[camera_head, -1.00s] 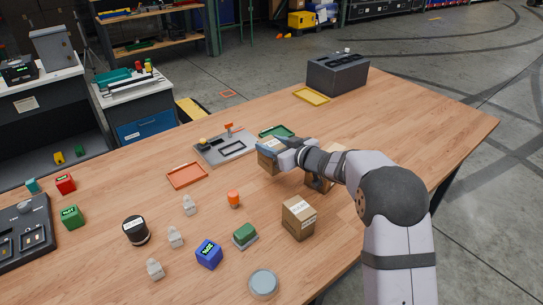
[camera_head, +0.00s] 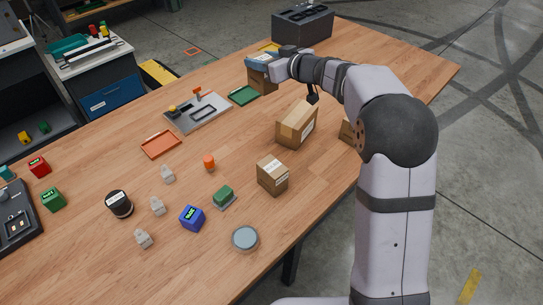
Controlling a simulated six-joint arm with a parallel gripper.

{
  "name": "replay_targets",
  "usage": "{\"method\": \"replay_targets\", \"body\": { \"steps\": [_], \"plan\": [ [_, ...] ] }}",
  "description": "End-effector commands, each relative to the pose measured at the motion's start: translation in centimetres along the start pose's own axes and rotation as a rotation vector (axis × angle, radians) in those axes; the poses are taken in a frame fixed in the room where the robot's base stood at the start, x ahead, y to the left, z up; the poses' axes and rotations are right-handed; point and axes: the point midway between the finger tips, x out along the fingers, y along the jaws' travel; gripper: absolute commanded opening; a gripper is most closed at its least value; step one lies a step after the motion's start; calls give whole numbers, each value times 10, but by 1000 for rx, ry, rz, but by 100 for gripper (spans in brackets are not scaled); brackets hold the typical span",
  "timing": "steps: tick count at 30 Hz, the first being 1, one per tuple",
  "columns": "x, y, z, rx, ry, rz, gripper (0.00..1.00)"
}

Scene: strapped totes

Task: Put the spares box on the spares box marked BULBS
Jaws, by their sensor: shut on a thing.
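My gripper (camera_head: 264,62) is shut on a cardboard spares box (camera_head: 262,82) towards the back of the table, just right of the green tray. I cannot tell whether the box hangs clear of the table. A larger cardboard box (camera_head: 297,125) with a white label stands in front of it, partly below my arm. Another cardboard box (camera_head: 272,175) with dark print on top stands nearer the front edge. A further cardboard box (camera_head: 346,131) is mostly hidden behind my arm. The print is too small to read, so I cannot tell which box says BULBS.
A green tray (camera_head: 243,96), a grey fixture board (camera_head: 198,113) and an orange tray (camera_head: 161,144) lie to the left. A dark case (camera_head: 303,24) stands at the back. A blue cube (camera_head: 192,218) and a round grey tin (camera_head: 245,238) are near the front. The table's right part is clear.

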Motion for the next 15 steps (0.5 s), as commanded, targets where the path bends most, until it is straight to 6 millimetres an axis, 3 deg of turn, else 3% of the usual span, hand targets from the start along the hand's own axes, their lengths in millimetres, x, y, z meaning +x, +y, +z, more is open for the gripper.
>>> {"method": "replay_targets", "body": {
  "steps": [1, 6, 11, 15],
  "plan": [
    [-21, 8, -24, 6, 3, 22, 17],
    [-69, 17, -33, 27, -2, 73, 17],
    [-103, 6, -20, 34, -3, 89, 17],
    [-125, -16, 6, 29, -4, 75, 17]
  ]
}}
